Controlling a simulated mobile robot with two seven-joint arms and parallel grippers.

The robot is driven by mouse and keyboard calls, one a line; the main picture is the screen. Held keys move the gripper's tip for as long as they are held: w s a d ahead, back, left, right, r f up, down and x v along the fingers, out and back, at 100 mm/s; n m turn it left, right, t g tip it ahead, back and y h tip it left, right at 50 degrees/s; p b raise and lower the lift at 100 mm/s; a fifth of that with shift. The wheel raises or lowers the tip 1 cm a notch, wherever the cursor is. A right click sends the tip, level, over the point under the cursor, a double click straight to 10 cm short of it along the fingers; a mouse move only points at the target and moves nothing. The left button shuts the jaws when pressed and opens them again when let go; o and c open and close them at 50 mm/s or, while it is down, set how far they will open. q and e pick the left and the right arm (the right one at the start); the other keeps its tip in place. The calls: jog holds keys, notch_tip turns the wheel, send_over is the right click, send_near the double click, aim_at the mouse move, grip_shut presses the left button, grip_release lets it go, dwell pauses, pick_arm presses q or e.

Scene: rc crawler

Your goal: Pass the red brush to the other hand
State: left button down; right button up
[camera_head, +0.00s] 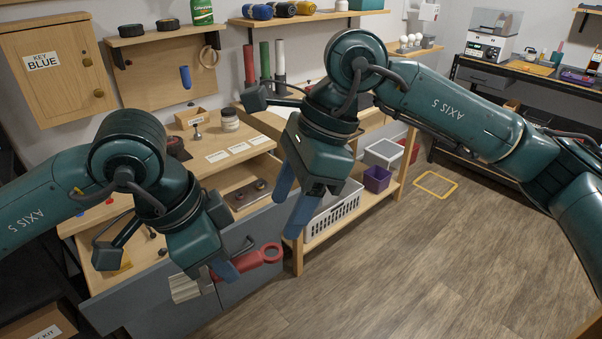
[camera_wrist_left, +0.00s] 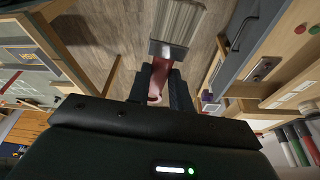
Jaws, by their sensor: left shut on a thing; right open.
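The red brush has a red handle (camera_head: 252,260) with a ring at its end and pale bristles (camera_head: 185,288) below a metal ferrule. My left gripper (camera_head: 222,273) is shut on the handle near the ferrule. The brush lies roughly level, bristles to the left, ring end to the right, in front of the grey drawer fronts. In the left wrist view its bristles (camera_wrist_left: 184,22) and part of the red handle (camera_wrist_left: 160,78) show between the fingers. My right gripper (camera_head: 290,214) is open and empty, fingers pointing down, above and right of the ring end and apart from it.
A wooden workbench (camera_head: 262,125) with an open drawer (camera_head: 240,178) stands behind the grippers. A white basket (camera_head: 335,212) and a purple bin (camera_head: 377,180) sit on the low shelf to the right. The wooden floor (camera_head: 400,270) at the front right is clear.

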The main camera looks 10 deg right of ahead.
jog(key=x, duration=0.7)
jog(key=shift+a, duration=0.1)
jog(key=shift+c, duration=0.2)
jog(key=c, duration=0.9)
pick_arm(q)
jog(key=c, duration=1.2)
grip_release()
pick_arm(e)
jog(key=shift+c, duration=0.5)
pick_arm(q)
jog(key=shift+o, duration=0.2)
